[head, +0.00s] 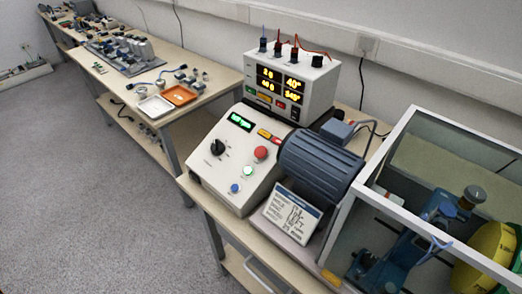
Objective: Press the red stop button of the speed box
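The speed box (232,160) is a light grey console with a sloped front, standing on the near workbench. Its red stop button (261,153) is a round knob on the right of the sloped panel. A lit green button (248,171), a blue button (235,188), a black dial (217,147) and a small green display (240,122) share the panel. Nothing covers the red button. Neither my left nor my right gripper is in the head view.
A power meter (292,83) with yellow digits stands behind the box. A ribbed grey motor (321,165) and a label plate (292,212) are close on its right. A framed clear guard (400,150) stands further right. Open floor (80,190) lies to the left.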

